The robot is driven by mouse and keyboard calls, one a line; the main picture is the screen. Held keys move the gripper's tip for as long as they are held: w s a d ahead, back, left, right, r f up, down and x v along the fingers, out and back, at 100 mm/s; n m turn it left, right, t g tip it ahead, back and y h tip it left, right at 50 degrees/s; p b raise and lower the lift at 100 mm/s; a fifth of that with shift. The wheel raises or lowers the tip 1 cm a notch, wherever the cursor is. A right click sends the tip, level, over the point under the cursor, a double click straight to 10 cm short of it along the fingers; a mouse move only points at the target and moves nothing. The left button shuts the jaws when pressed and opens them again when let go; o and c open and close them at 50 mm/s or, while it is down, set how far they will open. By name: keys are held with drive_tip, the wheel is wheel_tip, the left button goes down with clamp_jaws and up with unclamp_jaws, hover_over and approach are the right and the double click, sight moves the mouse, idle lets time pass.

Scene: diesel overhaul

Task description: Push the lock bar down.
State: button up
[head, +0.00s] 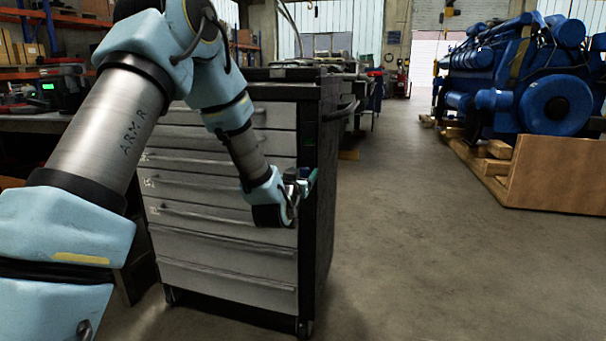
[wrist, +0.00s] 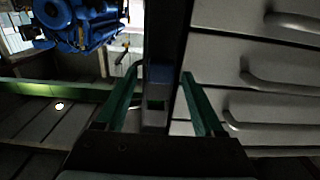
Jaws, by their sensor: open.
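The drawer cabinet (head: 222,200) stands in front of me with its drawers shut. A dark upright bar (head: 311,140) runs along its right front edge and looks like the lock bar. It also shows as a dark strip (wrist: 166,25) in the wrist view. My gripper (head: 305,181) is at this edge, about mid-height. In the wrist view my gripper (wrist: 162,74) is open, its green fingers on either side of a grey piece (wrist: 155,118) with a blue patch. I cannot tell whether the fingers touch it. The piece's lower part is hidden by the gripper body.
Drawer handles (wrist: 275,75) lie close beside one finger in the wrist view. A side handle (head: 341,111) sticks out from the cabinet's right side. A workbench (head: 35,122) is at the left. A blue engine (head: 530,75) rests on wood at the right. The floor between is clear.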

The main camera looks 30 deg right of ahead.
drive_tip(key=shift+w+d, duration=0.2)
drive_tip(key=shift+w, duration=0.05)
clamp_jaws()
idle(0.5)
idle(0.9)
